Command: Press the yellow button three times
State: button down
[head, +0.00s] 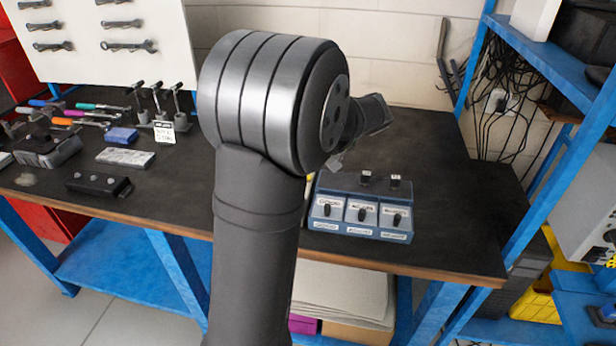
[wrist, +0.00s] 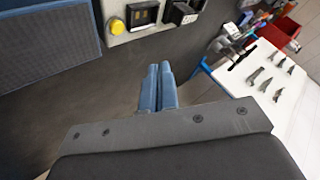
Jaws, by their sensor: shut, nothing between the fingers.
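The round yellow button (wrist: 117,27) sits on a pale panel (wrist: 150,32) near the top of the wrist view. My gripper (wrist: 158,67) shows there as two blue fingers side by side, shut and empty. The fingertips are below and right of the button in the picture, apart from it. In the head view my own arm blocks the middle of the bench, and I cannot make out the button or the fingertips there.
A blue box with several switches (head: 362,232) stands on the dark bench (head: 440,190), right of my arm. Tools, a small black box (head: 98,184) and a grey block (head: 125,157) lie on the left. Blue shelving (head: 545,150) bounds the right. Beside the button are dark-framed fittings (wrist: 143,14).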

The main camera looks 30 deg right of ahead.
jog(key=shift+f, duration=2.9)
jog(key=shift+f, duration=0.1)
jog(key=shift+f, duration=0.3)
jog(key=shift+f, duration=0.4)
dwell(0.5)
jog(key=shift+r, duration=0.85)
jog(key=shift+r, duration=2.5)
